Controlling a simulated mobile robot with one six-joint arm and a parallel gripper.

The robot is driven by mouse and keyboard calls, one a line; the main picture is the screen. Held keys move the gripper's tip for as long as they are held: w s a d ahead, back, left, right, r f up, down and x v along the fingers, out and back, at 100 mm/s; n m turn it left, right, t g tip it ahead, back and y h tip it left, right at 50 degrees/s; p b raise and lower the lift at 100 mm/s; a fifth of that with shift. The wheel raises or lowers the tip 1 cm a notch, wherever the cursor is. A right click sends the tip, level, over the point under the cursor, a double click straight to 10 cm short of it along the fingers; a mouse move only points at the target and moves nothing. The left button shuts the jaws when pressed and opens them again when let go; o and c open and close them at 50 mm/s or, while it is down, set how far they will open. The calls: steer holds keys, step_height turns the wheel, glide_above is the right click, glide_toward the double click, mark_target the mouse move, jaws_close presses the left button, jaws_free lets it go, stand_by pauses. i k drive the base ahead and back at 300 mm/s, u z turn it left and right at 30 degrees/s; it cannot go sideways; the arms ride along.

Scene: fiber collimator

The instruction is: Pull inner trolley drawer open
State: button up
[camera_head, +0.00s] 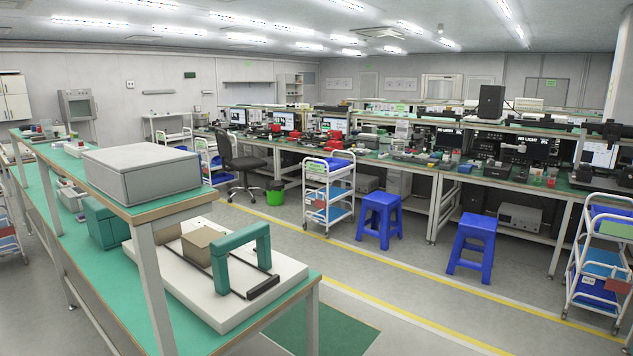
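A white trolley (307,194) with several levels stands on the floor near the middle of the room, holding blue trays (339,185). Another white trolley (569,284) with blue trays (600,271) and a red-brown item stands at the right edge, partly cut off. A smaller white trolley with a blue tray (222,178) shows further back, left of the black chair. I cannot tell which of these is the inner trolley, and no drawer is clearly seen open. My gripper is not in view.
A green-topped bench (95,271) fills the left foreground, with a grey box (140,170) on its shelf and a teal frame (218,262) on a white plate. Blue stools (380,215) (473,243) and a black chair (243,168) stand by the far benches. The grey aisle (400,280) is clear.

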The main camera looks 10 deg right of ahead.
mark_target(311, 176)
steer(key=z, duration=0.45)
steer(key=k, duration=1.35)
steer(key=z, duration=0.65)
steer(key=i, duration=3.9)
